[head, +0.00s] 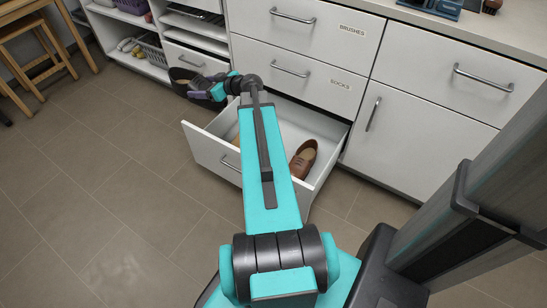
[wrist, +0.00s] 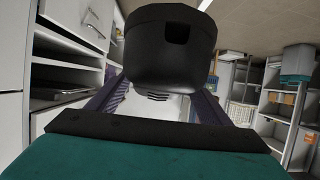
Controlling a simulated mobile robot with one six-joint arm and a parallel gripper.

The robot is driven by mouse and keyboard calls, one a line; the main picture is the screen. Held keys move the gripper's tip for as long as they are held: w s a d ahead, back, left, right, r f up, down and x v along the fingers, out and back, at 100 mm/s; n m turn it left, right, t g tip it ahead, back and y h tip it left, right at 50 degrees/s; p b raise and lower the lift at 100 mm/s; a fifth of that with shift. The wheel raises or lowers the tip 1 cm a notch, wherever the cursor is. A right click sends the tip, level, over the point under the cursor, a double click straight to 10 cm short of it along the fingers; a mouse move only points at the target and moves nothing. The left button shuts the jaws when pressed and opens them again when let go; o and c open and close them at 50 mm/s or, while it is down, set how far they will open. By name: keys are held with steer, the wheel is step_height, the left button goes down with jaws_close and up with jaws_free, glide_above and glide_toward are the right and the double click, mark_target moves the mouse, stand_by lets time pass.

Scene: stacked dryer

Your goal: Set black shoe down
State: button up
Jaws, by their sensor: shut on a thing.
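The black shoe (head: 181,78) is at the left of my gripper (head: 205,88) in the head view, out beyond the left side of the open drawer. My gripper is shut on it. In the wrist view the black shoe (wrist: 168,50) fills the top middle as a dark rounded shape with a small notch, between the purple fingers (wrist: 158,108).
A white bottom drawer (head: 213,152) stands open, with a brown shoe (head: 303,158) inside at right. My arm hides the drawer's middle. Closed drawers labelled BRUSHES (head: 300,22) and SOCKS (head: 290,72) are above. Open shelves (head: 150,70) and a wooden stool (head: 35,45) stand left. The tiled floor (head: 100,190) is clear.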

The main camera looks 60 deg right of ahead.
steer(key=s+d+f+b, duration=0.6)
steer(key=s+d+f, duration=0.2)
steer(key=s, duration=0.4)
steer(key=s+d+f+b, duration=0.7)
steer(key=s+d+f, duration=0.2)
steer(key=s+f, duration=0.2)
steer(key=shift+s+d, duration=0.2)
steer(key=shift+s, duration=0.3)
steer(key=shift+f+b, duration=1)
steer(key=shift+f, duration=1.45)
steer(key=shift+f+b, duration=1)
steer(key=shift+f, duration=1.5)
steer(key=shift+f+b, duration=0.3)
steer(key=shift+b, duration=0.15)
steer(key=o, duration=1.3)
